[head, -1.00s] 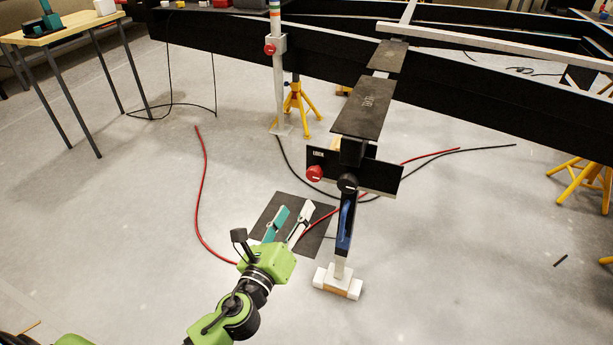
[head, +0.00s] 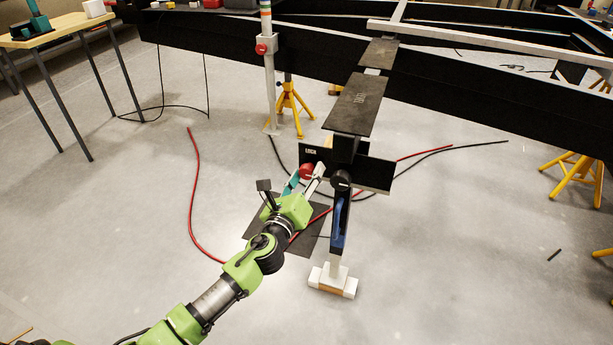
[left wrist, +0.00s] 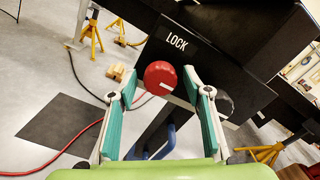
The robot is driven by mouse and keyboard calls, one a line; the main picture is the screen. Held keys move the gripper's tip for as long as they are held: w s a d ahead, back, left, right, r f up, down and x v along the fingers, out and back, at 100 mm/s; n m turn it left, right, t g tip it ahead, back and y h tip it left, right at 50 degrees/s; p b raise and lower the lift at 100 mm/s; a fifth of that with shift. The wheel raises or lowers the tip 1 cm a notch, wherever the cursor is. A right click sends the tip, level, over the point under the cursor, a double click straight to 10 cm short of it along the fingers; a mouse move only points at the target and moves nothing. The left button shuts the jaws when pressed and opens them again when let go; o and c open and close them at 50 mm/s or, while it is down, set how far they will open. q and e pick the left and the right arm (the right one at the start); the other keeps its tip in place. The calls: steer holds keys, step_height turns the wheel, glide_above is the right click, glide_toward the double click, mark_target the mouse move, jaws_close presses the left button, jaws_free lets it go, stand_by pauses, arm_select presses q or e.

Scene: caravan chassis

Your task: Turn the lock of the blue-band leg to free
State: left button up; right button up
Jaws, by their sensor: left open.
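The leg with the blue band (head: 338,226) hangs from the black frame and has a white and wooden foot (head: 333,282). A black plate (head: 375,170) marked LOCK carries the round red lock knob (head: 306,171) to the left of the leg's top. In the left wrist view the red knob (left wrist: 160,77) shows a short white mark near its lower edge. My left gripper (head: 305,177) is open, with its fingertips close to the knob. In the left wrist view the knob lies between its two teal-padded fingers; contact cannot be told. My right gripper is out of view.
A black knob (head: 341,180) sits just right of the red one. A dark mat (head: 300,245) and red and black cables lie on the floor. Another leg with a red knob (head: 262,49) stands behind, near a yellow stand (head: 289,105).

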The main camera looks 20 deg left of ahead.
arm_select(q)
steer(key=c, duration=1.1)
